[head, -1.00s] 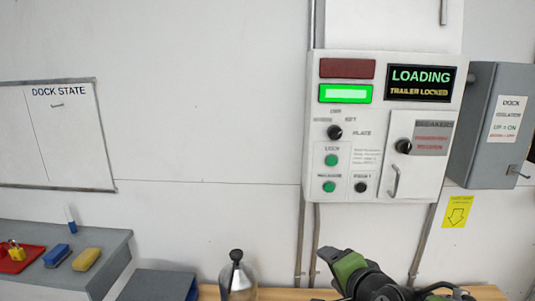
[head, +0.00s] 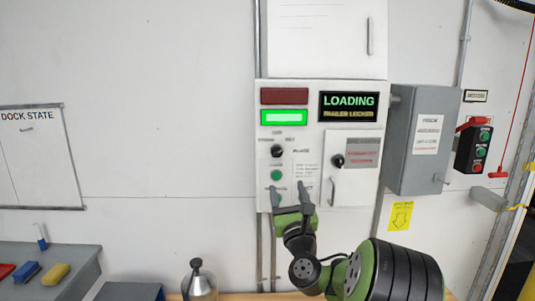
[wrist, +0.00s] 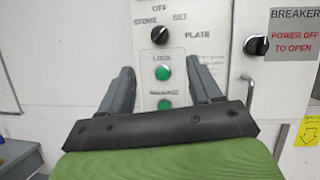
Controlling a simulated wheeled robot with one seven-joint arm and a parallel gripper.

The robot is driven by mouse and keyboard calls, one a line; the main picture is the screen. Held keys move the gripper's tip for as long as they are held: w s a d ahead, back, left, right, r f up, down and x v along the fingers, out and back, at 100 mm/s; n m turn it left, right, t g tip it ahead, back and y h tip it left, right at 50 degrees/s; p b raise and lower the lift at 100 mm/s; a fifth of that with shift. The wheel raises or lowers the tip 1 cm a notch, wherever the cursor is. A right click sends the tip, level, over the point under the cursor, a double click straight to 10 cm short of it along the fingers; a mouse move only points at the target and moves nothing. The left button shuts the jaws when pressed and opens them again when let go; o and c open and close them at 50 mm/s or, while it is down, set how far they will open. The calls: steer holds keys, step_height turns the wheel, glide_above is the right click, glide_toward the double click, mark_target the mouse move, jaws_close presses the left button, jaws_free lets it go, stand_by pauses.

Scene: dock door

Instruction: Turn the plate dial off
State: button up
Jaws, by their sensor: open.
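The plate dial (head: 277,151) is a black round knob on the white control panel, above a green button (head: 277,175). In the wrist view the dial (wrist: 160,35) sits under the label OFF, with STORE, SET and PLATE around it; a white mark shows on its upper right. My gripper (head: 288,188) is in front of the panel's lower part, below the dial, pointing up. In the wrist view its two fingers (wrist: 163,82) are apart, with the green lock button (wrist: 163,73) showing between them. Nothing is between the fingertips at the dial.
The breaker door (head: 354,170) with a black knob and handle is right of the dial. A grey box (head: 423,140) juts out further right. A metal flask (head: 199,282) stands below.

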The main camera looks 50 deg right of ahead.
mark_target(278, 155)
steer(key=p+x, duration=0.3)
steer(key=x, duration=0.3)
steer(key=p+x, duration=0.3)
steer(key=x, duration=0.4)
steer(key=shift+r+p, duration=0.3)
steer(key=shift+p, duration=0.1)
steer(key=shift+w+d, duration=0.15)
steer(key=shift+w, duration=0.05)
steer(key=shift+c, duration=0.3)
steer(key=c, duration=1)
